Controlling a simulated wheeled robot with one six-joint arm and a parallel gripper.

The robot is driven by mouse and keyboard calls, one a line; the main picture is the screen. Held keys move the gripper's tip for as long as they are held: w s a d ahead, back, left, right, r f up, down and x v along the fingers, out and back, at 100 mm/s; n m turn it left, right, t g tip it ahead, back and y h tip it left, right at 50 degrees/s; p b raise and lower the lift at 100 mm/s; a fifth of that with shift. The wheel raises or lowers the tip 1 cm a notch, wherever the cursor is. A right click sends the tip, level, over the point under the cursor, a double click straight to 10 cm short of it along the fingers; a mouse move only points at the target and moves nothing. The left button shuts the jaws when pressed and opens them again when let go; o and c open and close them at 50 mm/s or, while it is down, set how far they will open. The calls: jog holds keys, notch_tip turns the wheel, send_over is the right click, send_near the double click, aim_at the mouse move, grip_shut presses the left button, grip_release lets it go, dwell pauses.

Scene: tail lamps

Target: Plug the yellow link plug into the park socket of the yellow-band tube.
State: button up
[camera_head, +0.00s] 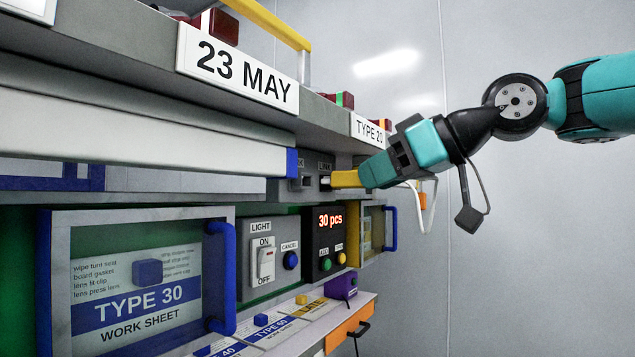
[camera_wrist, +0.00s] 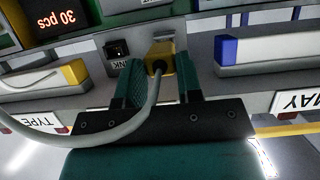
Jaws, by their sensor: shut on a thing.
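My gripper (camera_head: 360,178) is shut on the yellow link plug (camera_head: 345,179), which also shows between the fingers in the wrist view (camera_wrist: 160,55). The plug's front end is at or close to the socket panel; I cannot tell whether it sits in a socket. A dark socket (camera_wrist: 117,48) is open beside the plug, with a partly hidden label below it. The yellow-band tube (camera_wrist: 35,82) lies to the left in the wrist view, its yellow end (camera_wrist: 73,72) towards the sockets. A grey cable (camera_wrist: 135,125) runs from the plug and curves left.
The blue-band tube (camera_head: 150,135) lies left of the sockets, its blue end (camera_head: 291,163) close to them. Below are a 30 pcs display (camera_head: 330,222), a light switch (camera_head: 266,264) and blue handles (camera_head: 220,280). The shelf edge with date sign (camera_head: 236,68) overhangs. Free room is at right.

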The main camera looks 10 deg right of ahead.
aim_at(351, 174)
jog(key=shift+w+a, duration=1.05)
jog(key=shift+w+a, duration=0.1)
jog(key=shift+a, duration=0.05)
dwell(0.9)
jog(key=shift+w+a, duration=0.5)
jog(key=o, duration=1)
jog(key=shift+d, duration=0.1)
